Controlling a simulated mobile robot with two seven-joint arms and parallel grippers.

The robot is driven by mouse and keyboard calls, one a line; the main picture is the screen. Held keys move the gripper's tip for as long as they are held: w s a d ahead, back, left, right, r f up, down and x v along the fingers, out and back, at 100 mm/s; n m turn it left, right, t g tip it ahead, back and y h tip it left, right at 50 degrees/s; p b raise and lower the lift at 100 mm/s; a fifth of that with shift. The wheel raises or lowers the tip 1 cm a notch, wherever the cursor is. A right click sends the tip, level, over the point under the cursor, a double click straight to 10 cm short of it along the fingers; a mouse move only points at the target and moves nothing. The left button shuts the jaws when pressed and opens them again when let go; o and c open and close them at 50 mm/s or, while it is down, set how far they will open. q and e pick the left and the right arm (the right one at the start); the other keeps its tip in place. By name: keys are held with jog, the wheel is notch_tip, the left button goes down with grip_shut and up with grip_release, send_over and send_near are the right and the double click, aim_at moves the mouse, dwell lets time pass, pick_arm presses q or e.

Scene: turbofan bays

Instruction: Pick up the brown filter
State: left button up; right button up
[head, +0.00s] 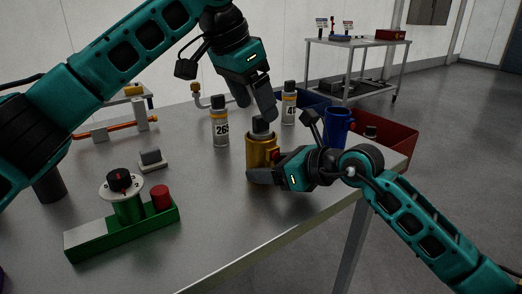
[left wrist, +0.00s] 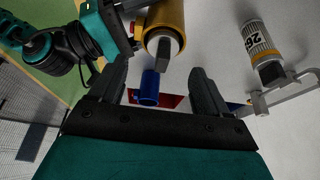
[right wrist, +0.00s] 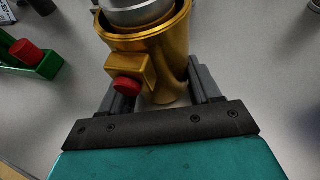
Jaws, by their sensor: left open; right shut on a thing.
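A gold-brown cylindrical housing (head: 262,155) with a red knob stands upright near the table's front edge. A silver body (right wrist: 135,12) with a dark grey top sits inside its open upper end; that top (left wrist: 164,50) shows in the left wrist view. No separate brown filter can be made out. My right gripper (head: 268,168) is shut on the lower part of the housing, from the right; the housing shows between its fingers in the right wrist view (right wrist: 168,75). My left gripper (head: 257,108) is open and empty just above the dark top, fingers pointing down.
Two numbered bottles (head: 220,122) (head: 289,103) stand behind the housing. A green base (head: 125,232) with a dial and red button sits at front left.

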aim_at(261, 117)
pick_arm(q)
jog(key=x, duration=0.4)
jog(key=shift+w+f, duration=0.2)
jog(key=shift+w, duration=0.05)
jog(key=shift+c, duration=0.2)
jog(key=shift+r, duration=0.1)
jog(key=c, duration=1.1)
notch_tip(261, 117, up, 18)
jog(key=shift+f, duration=0.1)
jog(key=shift+c, duration=0.2)
pick_arm(e)
jog(key=o, duration=1.3)
jog(key=shift+c, duration=0.2)
